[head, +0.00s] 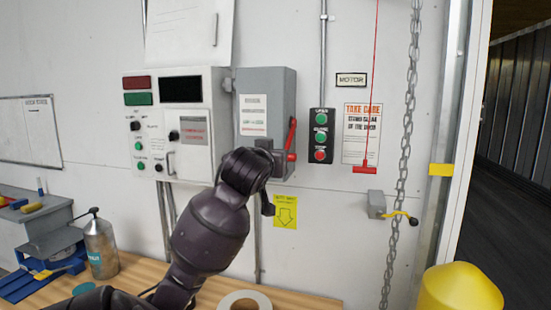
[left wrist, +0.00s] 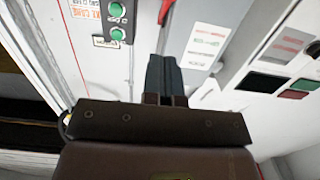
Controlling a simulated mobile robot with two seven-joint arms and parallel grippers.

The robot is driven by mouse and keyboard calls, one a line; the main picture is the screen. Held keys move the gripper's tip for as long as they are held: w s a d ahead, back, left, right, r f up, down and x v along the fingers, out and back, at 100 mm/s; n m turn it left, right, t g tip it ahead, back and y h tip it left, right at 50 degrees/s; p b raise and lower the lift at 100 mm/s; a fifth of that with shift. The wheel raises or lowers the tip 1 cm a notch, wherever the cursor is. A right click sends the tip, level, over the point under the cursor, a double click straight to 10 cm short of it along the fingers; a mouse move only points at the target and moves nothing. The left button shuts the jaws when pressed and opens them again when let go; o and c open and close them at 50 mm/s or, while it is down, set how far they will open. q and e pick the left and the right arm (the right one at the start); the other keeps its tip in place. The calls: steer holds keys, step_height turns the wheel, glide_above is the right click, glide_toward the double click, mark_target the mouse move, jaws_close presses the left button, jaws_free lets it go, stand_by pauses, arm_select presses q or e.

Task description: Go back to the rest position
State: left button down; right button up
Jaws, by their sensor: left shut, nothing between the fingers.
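My left arm rises from the lower left in the head view, its wrist in front of the lower part of the grey switch box (head: 265,85). In the left wrist view my left gripper (left wrist: 165,62) is shut and empty, its fingers together and pointing toward the wall equipment. In the head view its fingertips are hard to make out. The switch box's red lever (head: 292,135) points up, close to the right of my wrist. Part of it shows beyond the fingertips in the left wrist view (left wrist: 165,11). My right gripper is not in view.
A white control panel (head: 195,112) is left of the switch box; a push-button station (head: 321,136) is right of it. A red pull cord handle (head: 365,169), a hanging chain (head: 404,165) and a yellow post (head: 459,290) stand further right. A bottle (head: 100,246) and a roll (head: 244,299) are below.

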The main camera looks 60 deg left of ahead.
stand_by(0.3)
arm_select(q)
steer(key=w+d+f+m+t+h, duration=0.3)
steer(key=w+d+f+m+t, duration=0.2)
steer(key=w+f+m, duration=0.25)
steer(key=w+d+f+m+g+h, duration=0.15)
steer(key=d+f, duration=0.25)
steer(key=f, duration=0.5)
steer(key=d+f+m+h, duration=0.2)
steer(key=d+f+h, duration=0.15)
steer(key=f, duration=0.55)
steer(key=s+d+f+g+h, duration=0.1)
steer(key=s+d+f, duration=0.4)
steer(key=f, duration=0.4)
steer(key=s+d+f+n+g+h, duration=0.1)
steer(key=s+d+f+g, duration=0.1)
steer(key=s+d+f, duration=0.4)
steer(key=s+d+f+n+g, duration=0.1)
steer(key=s+d+f, duration=0.5)
steer(key=f, duration=0.7)
steer(key=shift+s+d+f+g+h, duration=0.2)
steer(key=shift+s+g+h, duration=0.25)
steer(key=shift+s, duration=0.8)
